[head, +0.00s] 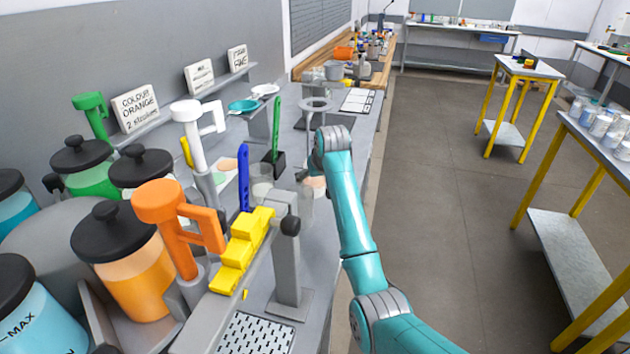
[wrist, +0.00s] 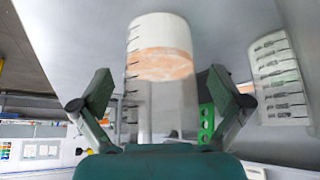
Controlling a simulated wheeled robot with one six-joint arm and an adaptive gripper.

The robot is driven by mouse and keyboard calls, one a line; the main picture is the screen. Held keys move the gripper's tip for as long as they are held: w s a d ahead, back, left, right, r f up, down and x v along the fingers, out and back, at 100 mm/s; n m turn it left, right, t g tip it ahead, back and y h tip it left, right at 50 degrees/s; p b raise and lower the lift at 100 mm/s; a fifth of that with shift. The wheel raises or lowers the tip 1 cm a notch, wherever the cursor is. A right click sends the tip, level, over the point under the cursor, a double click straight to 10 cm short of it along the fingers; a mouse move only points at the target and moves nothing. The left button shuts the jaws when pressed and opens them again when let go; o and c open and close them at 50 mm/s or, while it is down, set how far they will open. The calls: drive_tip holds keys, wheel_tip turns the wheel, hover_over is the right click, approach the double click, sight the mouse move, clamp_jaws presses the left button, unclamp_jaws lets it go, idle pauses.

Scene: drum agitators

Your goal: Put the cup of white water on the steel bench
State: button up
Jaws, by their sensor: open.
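My gripper (wrist: 160,92) is open, with one finger on each side of a clear graduated cup (wrist: 160,55). The cup shows a white part and a peach-coloured band; I cannot tell whether the fingers touch it. In the head view a cup with peach contents (head: 315,187) stands by the end of my arm, which partly hides my gripper. Another clear cup (head: 262,180) with pale contents stands left of it. I cannot tell for sure which one is the cup of white water. The long grey bench (head: 318,285) bears the cups; other benches have grey tops.
An orange pump (head: 165,205), a white pump (head: 190,110) and lidded jars (head: 120,265) crowd the left. A blue stick (head: 244,180) and yellow stepped block (head: 243,250) are close by. Yellow-legged tables (head: 530,68) stand across open floor. Another graduated container (wrist: 280,80) shows at right.

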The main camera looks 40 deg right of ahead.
drive_tip(key=v, duration=1.1)
drive_tip(key=shift+s+f, duration=0.1)
